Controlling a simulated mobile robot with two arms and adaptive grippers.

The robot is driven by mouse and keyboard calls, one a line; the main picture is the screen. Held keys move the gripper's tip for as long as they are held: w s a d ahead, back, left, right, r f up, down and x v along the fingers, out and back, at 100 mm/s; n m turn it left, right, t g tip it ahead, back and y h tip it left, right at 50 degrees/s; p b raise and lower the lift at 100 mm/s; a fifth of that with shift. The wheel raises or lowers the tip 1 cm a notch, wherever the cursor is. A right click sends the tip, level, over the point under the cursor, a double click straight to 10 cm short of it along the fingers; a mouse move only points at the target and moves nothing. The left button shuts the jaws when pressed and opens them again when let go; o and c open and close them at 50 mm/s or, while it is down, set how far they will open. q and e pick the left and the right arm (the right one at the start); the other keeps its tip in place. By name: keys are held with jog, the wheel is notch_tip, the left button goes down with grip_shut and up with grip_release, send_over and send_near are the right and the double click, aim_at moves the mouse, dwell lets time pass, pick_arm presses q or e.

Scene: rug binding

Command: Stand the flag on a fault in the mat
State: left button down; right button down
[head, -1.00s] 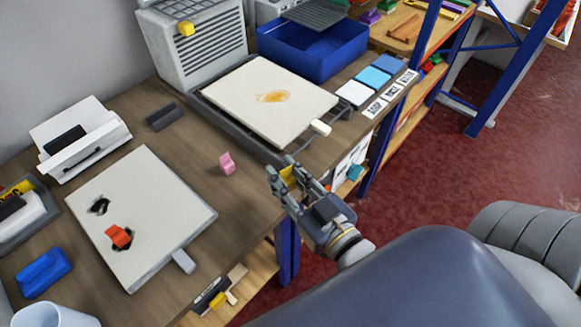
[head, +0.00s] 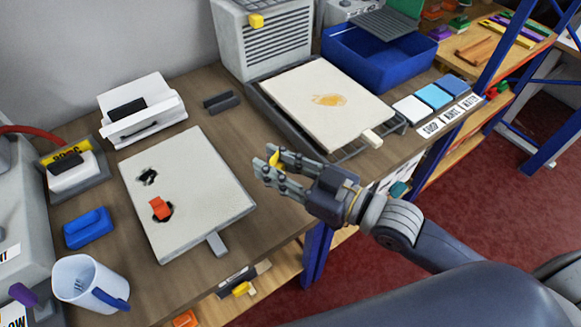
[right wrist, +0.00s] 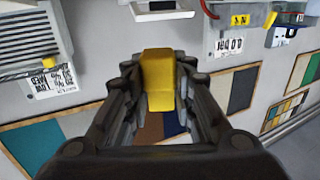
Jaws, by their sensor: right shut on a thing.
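My right gripper (head: 268,168) is shut on a small yellow flag (head: 276,158), held above the bench between the two mats. In the right wrist view the yellow flag (right wrist: 158,80) stands between the fingers. The left mat (head: 205,165) is pale, with two dark faults: a bare one (head: 148,177) near its upper left, and a lower one (head: 168,217) with an orange flag (head: 160,207) on it. The right mat (head: 300,80) lies on a dark stand with an orange-yellow stain (head: 329,100), which carries no flag. My left gripper is out of view.
A blue bin (head: 370,60) stands behind the right mat. A white holder (head: 142,110), a blue block (head: 88,228) and a mug (head: 85,283) sit around the left mat. A dark block (head: 222,102) lies behind. Bare bench (head: 235,130) shows between the mats.

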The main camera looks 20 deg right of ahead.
jog(key=w+a+r+n+g+y, duration=0.1)
jog(key=w+a+n+g+y, duration=0.1)
jog(key=a+n+g+y, duration=0.1)
jog(key=shift+w+a+r+n+g+y, duration=0.35)
jog(key=shift+a+n+g, duration=0.25)
jog(key=shift+a+g, duration=0.5)
jog(key=shift+a, duration=0.15)
jog(key=shift+f, duration=0.1)
